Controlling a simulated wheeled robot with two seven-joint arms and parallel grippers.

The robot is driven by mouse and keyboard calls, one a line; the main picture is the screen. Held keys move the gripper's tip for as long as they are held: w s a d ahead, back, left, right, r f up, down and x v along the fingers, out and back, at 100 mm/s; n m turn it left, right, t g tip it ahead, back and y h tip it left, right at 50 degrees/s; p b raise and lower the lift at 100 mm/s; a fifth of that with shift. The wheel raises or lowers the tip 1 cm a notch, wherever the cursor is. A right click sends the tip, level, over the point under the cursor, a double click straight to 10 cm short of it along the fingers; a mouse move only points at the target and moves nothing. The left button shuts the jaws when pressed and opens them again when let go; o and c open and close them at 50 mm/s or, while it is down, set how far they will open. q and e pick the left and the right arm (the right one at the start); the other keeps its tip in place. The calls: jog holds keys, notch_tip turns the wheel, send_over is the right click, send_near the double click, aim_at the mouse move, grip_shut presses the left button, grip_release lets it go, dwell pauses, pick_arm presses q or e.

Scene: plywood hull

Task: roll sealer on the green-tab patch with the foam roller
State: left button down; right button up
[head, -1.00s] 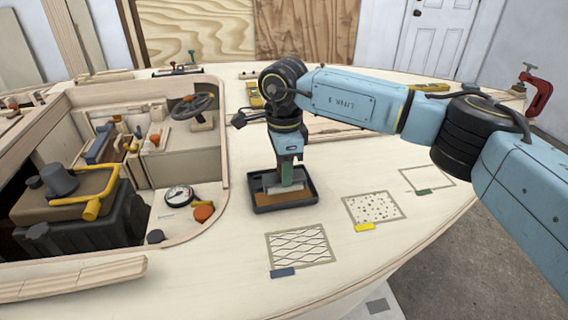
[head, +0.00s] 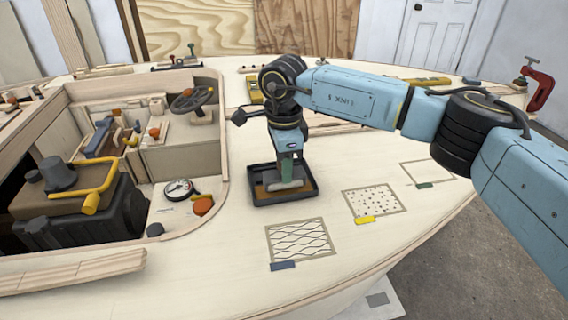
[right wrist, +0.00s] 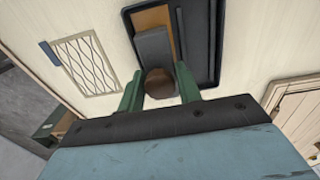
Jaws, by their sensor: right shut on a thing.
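The foam roller (head: 286,186) lies grey in the black sealer tray (head: 312,191), over brown sealer. My right gripper (head: 288,165) points down above the tray, shut on the roller's handle. In the right wrist view the handle's brown round end (right wrist: 160,83) sits between my green fingers (right wrist: 160,90), with the grey roller (right wrist: 153,45) beyond it in the tray. The green-tab patch (head: 428,174) is a plain outlined rectangle at the right of the deck, with its green tab (head: 424,186) at the near edge. My left gripper is out of view.
A dotted patch with a yellow tab (head: 365,219) and a wavy-lined patch with a blue tab (head: 283,265) lie nearer on the deck. The open cockpit (head: 165,165) is left of the tray. A red clamp (head: 539,90) stands at the far right. Deck between tray and patches is clear.

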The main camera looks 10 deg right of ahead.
jog(key=shift+f, duration=0.5)
dwell(1.2)
jog(key=shift+r+p, duration=2.45)
jog(key=shift+r, duration=1.7)
